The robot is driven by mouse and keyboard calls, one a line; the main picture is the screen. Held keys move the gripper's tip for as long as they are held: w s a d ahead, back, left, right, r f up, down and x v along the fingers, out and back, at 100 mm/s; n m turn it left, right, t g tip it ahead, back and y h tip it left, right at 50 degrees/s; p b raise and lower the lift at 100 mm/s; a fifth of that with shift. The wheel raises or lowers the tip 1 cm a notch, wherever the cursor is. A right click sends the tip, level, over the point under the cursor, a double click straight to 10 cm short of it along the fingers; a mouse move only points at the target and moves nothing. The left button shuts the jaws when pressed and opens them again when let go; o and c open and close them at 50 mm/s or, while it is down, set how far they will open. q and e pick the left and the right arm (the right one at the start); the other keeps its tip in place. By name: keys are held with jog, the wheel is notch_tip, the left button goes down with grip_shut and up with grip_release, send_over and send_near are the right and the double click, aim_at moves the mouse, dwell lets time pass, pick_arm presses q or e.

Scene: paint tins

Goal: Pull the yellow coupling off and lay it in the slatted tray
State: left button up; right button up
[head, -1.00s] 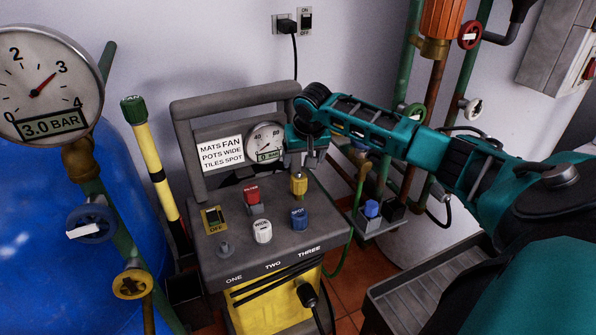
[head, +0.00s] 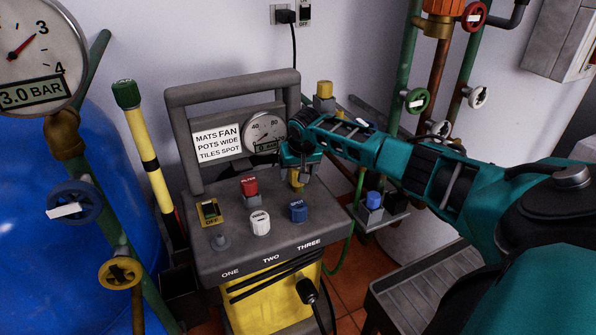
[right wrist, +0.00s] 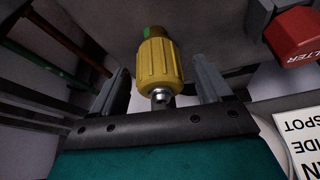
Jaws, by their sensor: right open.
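The yellow coupling (head: 296,180) sits upright on the back right of the grey machine top, partly hidden by my right gripper (head: 299,172). In the right wrist view the coupling (right wrist: 157,62) is a ribbed yellow barrel with a silver tip, between the two grey fingers. The fingers are open, with a gap on each side of it. The slatted tray (head: 418,283) is grey and stands low at the right, partly hidden by my right arm; its visible slats are bare. My left gripper is not in view.
Red (head: 250,187), white (head: 260,222) and blue (head: 298,211) knobs stand near the coupling. The machine's handle (head: 178,150) and gauge (head: 264,132) rise behind. A small holder with a blue part (head: 373,200) is at the right. Pipes with valves stand behind my arm.

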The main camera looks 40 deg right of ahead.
jog(key=shift+c, duration=0.3)
jog(key=c, duration=1.1)
jog(key=shift+c, duration=0.2)
jog(key=shift+r, duration=0.1)
jog(key=shift+r+p, duration=1.6)
jog(key=shift+p, duration=0.6)
jog(key=shift+c, duration=0.2)
jog(key=shift+r+p, duration=0.25)
jog(key=shift+p, duration=0.1)
